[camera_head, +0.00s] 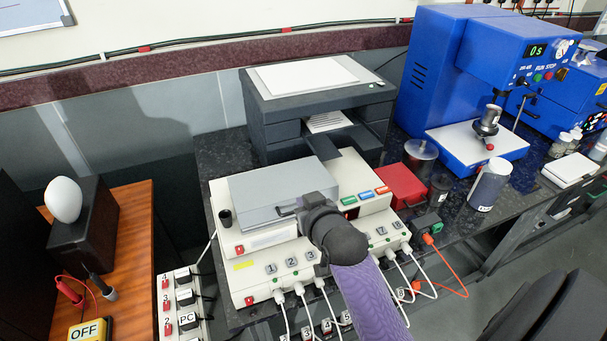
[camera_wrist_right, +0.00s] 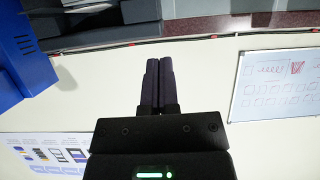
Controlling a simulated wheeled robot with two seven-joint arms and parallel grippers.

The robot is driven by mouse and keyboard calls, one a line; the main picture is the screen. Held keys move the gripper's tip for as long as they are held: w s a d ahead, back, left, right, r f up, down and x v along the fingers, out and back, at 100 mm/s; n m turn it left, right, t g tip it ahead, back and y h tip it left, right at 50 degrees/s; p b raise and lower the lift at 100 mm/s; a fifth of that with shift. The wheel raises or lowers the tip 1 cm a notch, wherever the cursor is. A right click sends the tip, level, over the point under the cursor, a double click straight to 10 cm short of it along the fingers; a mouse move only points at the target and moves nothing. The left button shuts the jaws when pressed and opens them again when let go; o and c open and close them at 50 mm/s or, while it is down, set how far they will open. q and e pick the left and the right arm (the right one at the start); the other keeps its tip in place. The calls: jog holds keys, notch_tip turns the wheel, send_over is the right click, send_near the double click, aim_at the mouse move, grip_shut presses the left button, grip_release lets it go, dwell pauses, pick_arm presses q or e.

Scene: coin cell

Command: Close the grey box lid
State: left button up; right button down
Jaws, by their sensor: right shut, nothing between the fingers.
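The grey box (camera_head: 265,185) sits on the cream instrument housing in the head view. Its flat grey lid appears to lie down over it, with a dark handle (camera_head: 285,212) at the front. I cannot tell whether a small gap remains at the lid's edge. My right gripper (camera_head: 314,200) is over the box's front right corner, seen from behind. I cannot tell whether it touches the lid. In the right wrist view its two dark fingers (camera_wrist_right: 157,82) are together, with nothing between them. The grey box does not show there. My left gripper is not in view.
A dark grey printer-like unit (camera_head: 280,105) stands behind the box. A red box (camera_head: 402,185) and a dark-lidded jar (camera_head: 420,158) are to the right, near a blue machine (camera_head: 430,70). White cables (camera_head: 325,300) hang from the cream housing's front.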

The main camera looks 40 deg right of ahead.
jog(key=w+f+b, duration=0.1)
jog(key=w+f, duration=0.1)
jog(key=b, duration=0.3)
send_over(291, 210)
jog(key=s, duration=0.1)
notch_tip(291, 210, down, 2)
jog(key=shift+s+a+f, duration=0.25)
jog(key=shift+s+f, duration=0.55)
jog(key=shift+f, duration=0.3)
jog(key=shift+s+f, duration=0.25)
jog(key=shift+f, duration=0.05)
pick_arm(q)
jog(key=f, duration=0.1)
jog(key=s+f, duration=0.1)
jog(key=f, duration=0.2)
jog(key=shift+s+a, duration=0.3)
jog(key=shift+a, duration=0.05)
pick_arm(e)
jog(key=shift+s+a+f, duration=0.1)
jog(key=shift+s+f, duration=0.1)
jog(key=shift+f, duration=0.45)
jog(key=shift+s+a+f, duration=0.1)
jog(key=shift+s+f, duration=0.05)
jog(key=shift+f, duration=0.45)
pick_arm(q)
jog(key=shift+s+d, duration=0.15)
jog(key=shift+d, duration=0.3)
pick_arm(e)
jog(key=shift+s+f, duration=0.1)
jog(key=shift+f, duration=0.1)
